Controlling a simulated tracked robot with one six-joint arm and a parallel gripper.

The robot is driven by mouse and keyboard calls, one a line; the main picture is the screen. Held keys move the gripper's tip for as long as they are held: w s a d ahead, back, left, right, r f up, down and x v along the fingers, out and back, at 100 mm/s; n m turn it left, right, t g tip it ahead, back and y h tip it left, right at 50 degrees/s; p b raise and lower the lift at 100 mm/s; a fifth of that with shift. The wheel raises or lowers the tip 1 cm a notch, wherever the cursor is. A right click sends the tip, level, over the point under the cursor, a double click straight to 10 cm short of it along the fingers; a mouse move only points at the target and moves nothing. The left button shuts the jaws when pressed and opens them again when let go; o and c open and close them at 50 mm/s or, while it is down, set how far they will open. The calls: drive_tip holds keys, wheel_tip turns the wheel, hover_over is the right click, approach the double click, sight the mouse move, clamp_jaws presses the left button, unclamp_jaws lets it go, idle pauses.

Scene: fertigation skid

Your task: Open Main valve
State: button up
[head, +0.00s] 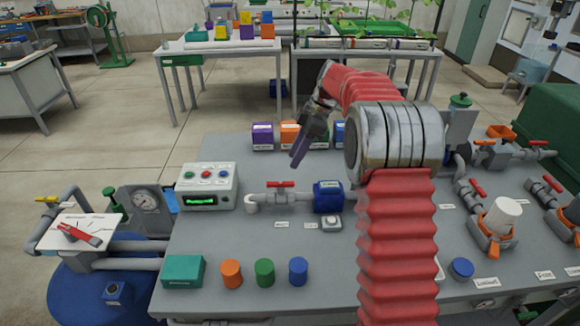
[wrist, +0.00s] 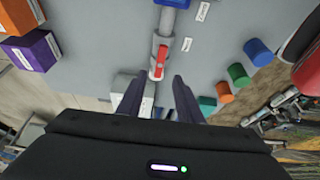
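A red-handled valve (head: 281,185) sits on the grey pipe between a white elbow and a blue pump, on the skid's middle. Its handle looks in line with the pipe. In the wrist view the red handle (wrist: 160,62) lies ahead, between the lines of my fingers. More red-handled valves (head: 484,143) stand on the right. The labels are too small to read, so I cannot tell which one is the Main valve. My gripper (head: 300,150) hangs above and behind the middle valve, pointing down. In the wrist view its fingers (wrist: 157,100) are apart with nothing between them.
A control box (head: 208,186) with buttons and a green display stands left of the middle valve. The blue pump (head: 328,197) is right of it. Purple and orange boxes (head: 263,136) stand behind. Coloured cylinders (head: 264,273) line the front. My arm hides part of the skid's right half.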

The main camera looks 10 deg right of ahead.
drive_tip(key=shift+v, duration=1.95)
drive_tip(key=s+d+f+m+h, duration=0.15)
drive_tip(key=s+f+m, duration=0.25)
drive_tip(key=s+m, duration=0.45)
drive_tip(key=s+a+r+m+t+h, duration=0.1)
drive_tip(key=s+a+r+m, duration=0.1)
drive_tip(key=s, duration=0.8)
drive_tip(key=s+a+r+m+t+h, duration=0.1)
drive_tip(key=s+a+r+m+t, duration=0.1)
drive_tip(key=s, duration=0.8)
drive_tip(key=s+a+r+m+t+h, duration=0.1)
drive_tip(key=s+a+r+m+t, duration=0.1)
drive_tip(key=s, duration=0.8)
drive_tip(key=shift+a+r+m, duration=0.8)
drive_tip(key=shift+r+m, duration=0.05)
